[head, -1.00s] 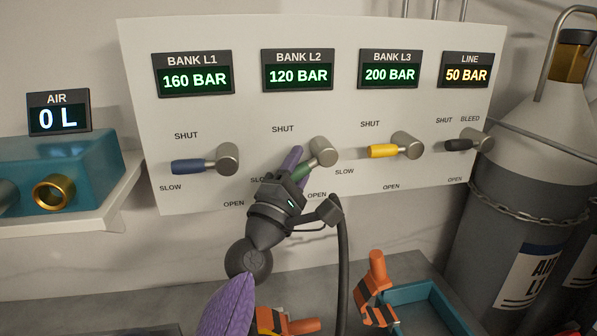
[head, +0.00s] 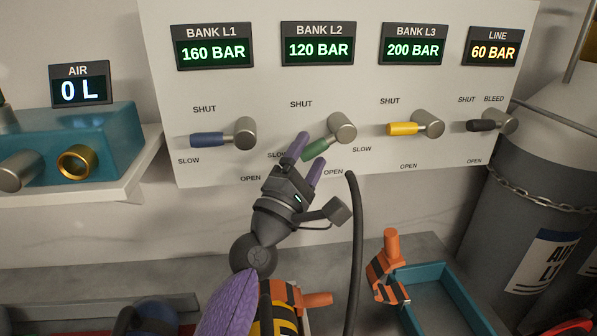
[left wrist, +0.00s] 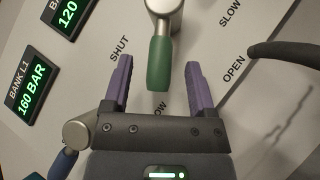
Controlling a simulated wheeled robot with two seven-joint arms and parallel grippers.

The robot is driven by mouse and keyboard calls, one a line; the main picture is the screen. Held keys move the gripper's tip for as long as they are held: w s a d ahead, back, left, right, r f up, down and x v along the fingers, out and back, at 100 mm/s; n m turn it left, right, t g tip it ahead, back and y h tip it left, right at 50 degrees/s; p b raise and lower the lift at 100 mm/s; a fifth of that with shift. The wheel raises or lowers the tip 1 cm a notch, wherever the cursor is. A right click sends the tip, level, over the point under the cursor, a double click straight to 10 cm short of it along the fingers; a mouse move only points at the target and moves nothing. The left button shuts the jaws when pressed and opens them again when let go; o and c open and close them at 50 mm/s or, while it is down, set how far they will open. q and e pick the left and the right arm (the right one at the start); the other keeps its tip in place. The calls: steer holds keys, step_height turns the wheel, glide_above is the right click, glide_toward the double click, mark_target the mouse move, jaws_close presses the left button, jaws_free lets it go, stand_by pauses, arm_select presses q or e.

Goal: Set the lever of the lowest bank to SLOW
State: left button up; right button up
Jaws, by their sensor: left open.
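Bank L2's display (head: 318,50) reads 120 BAR, the lowest of the three banks. Its green lever (head: 315,149) points left and slightly down from its hub, toward the SLOW label (head: 277,155). My left gripper (head: 304,160) is open just below and left of the lever, its purple fingers apart. In the left wrist view the green lever (left wrist: 159,64) lies between the open fingers with clear space on both sides, its tip by a partly hidden SLOW label. My right gripper is not in view.
The blue lever (head: 207,140) of L1 and yellow lever (head: 402,129) of L3 flank it. The LINE display (head: 493,52) reads 60 BAR. A black hose (head: 356,235) hangs below the panel. Orange-and-black items and a teal tray (head: 440,285) are on the bench.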

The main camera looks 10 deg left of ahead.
arm_select(q)
steer(key=v, duration=0.5)
steer(key=shift+s+f, duration=0.2)
steer(key=shift+s+a+f+b, duration=0.2)
steer(key=shift+s+b, duration=0.1)
steer(key=shift+s, duration=0.2)
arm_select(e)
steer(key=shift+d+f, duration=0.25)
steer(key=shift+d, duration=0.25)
